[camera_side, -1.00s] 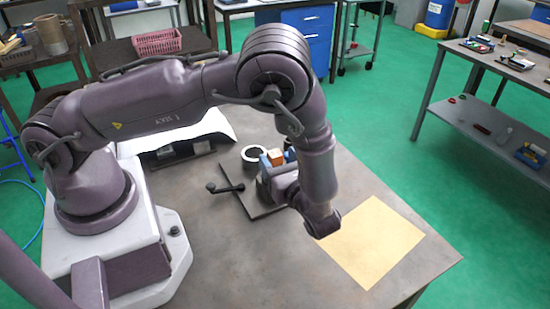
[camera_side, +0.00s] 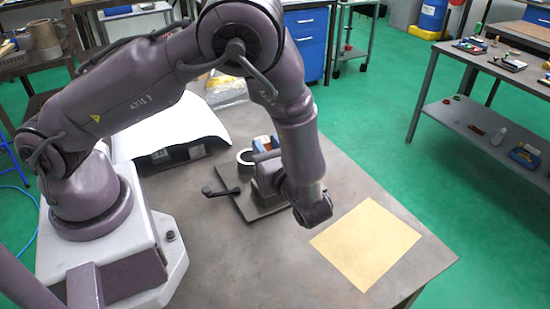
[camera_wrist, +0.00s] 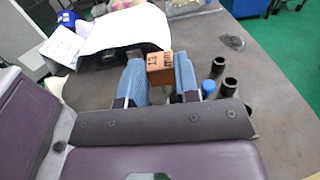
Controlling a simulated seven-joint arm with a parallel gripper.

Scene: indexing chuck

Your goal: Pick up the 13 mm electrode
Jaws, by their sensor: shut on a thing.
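The 13 mm electrode is a copper-coloured block (camera_wrist: 159,66) with dark lettering that looks like "13 mm" on its near face. It is held between the two blue fingers of my gripper (camera_wrist: 160,78) in the wrist view. My gripper is shut on it, with a finger pressed at each side. In the side view the blue fingers (camera_side: 263,145) and a bit of copper (camera_side: 276,141) show behind my wrist, above the dark base plate. My forearm hides part of the fixture there.
A dark plate (camera_side: 240,207) with a black lever (camera_side: 221,191) and a pale-topped ring (camera_side: 245,158) lies on the table. Dark cylinders (camera_wrist: 229,87) stand right of my fingers. A white curved sheet (camera_side: 175,128) is behind. A yellow mat (camera_side: 366,243) lies bare at right.

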